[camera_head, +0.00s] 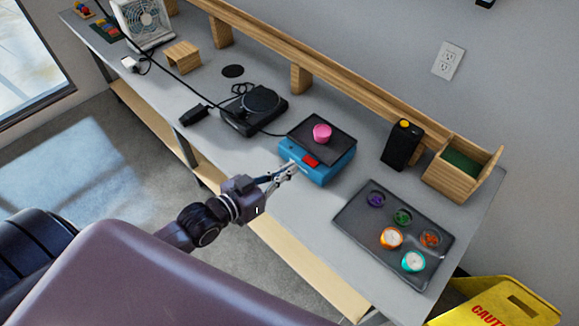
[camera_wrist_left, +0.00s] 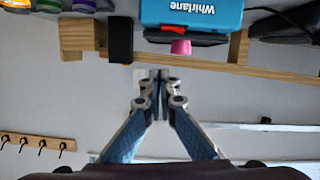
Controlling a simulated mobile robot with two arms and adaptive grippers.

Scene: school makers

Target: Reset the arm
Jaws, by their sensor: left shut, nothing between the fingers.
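My left gripper (camera_head: 287,172) reaches in from the left in the head view, its fingers shut and empty. Its tips are close to the front left side of a blue device (camera_head: 326,168) with a red switch and a dark top; I cannot tell whether they touch. A pink piece (camera_head: 322,132) sits on the dark top. In the left wrist view the closed fingers (camera_wrist_left: 160,78) point toward a wall, and the blue device (camera_wrist_left: 190,14), labelled "Whirlane", appears upside down at the top. My right gripper is not in view.
On the grey bench, a dark tray (camera_head: 352,228) holds several small cups. A black box (camera_head: 402,145) and a wooden bin (camera_head: 452,182) stand behind it. A black turntable-like device (camera_head: 240,118) is left of the blue one. A yellow caution sign (camera_head: 500,308) stands at lower right.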

